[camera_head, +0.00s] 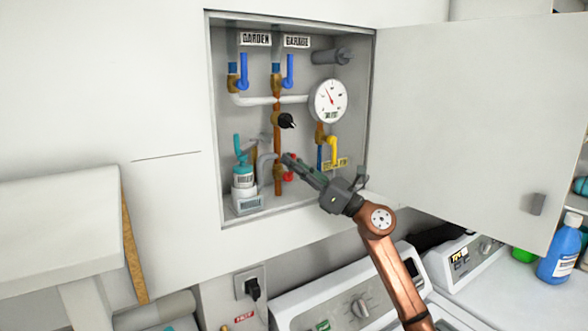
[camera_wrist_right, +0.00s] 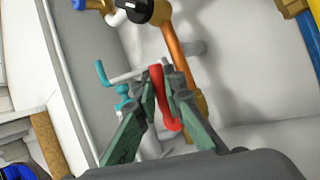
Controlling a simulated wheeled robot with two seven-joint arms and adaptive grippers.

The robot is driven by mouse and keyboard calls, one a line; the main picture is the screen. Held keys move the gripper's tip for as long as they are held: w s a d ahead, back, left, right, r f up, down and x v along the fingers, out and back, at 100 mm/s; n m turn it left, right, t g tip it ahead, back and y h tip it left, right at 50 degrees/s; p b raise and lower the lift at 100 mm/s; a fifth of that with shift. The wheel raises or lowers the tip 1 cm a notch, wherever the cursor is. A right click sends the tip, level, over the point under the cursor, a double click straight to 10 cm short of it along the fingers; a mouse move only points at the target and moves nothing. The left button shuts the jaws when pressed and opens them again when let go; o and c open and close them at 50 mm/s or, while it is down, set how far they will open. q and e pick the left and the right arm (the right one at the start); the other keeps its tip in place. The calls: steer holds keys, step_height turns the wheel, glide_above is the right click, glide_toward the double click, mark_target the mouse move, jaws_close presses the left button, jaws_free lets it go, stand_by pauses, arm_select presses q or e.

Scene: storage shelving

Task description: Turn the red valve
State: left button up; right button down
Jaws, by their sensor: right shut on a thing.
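The red valve (camera_head: 290,168) sits low on the copper pipe (camera_head: 277,140) inside the open wall cabinet. It is partly hidden by my right gripper in the head view. In the right wrist view, its red handle (camera_wrist_right: 160,95) stands between the two fingers. My right gripper (camera_head: 288,160) reaches into the cabinet from the lower right and is shut on the red handle; it also shows in the right wrist view (camera_wrist_right: 162,85). My left gripper is in neither view.
The cabinet door (camera_head: 470,130) stands open to the right. A pressure gauge (camera_head: 328,101), a black knob (camera_head: 287,121), a yellow handle (camera_head: 333,148) and blue handles (camera_head: 242,70) are close by. A teal-topped bottle (camera_head: 243,178) stands at the cabinet's lower left. Machines (camera_head: 335,290) stand below.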

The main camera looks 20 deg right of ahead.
steer(key=shift+a+f+n+g+y, duration=0.1)
steer(key=shift+a+n+g+y, duration=0.1)
steer(key=shift+n+g, duration=0.35)
steer(key=shift+a+n+g+y, duration=0.15)
steer(key=shift+n+g, duration=0.2)
steer(key=shift+n, duration=0.3)
steer(key=c, duration=2.3)
jaws_free()
steer(key=shift+o, duration=0.2)
steer(key=shift+s, duration=0.15)
steer(key=v, duration=1.2)
steer(key=shift+a, duration=0.1)
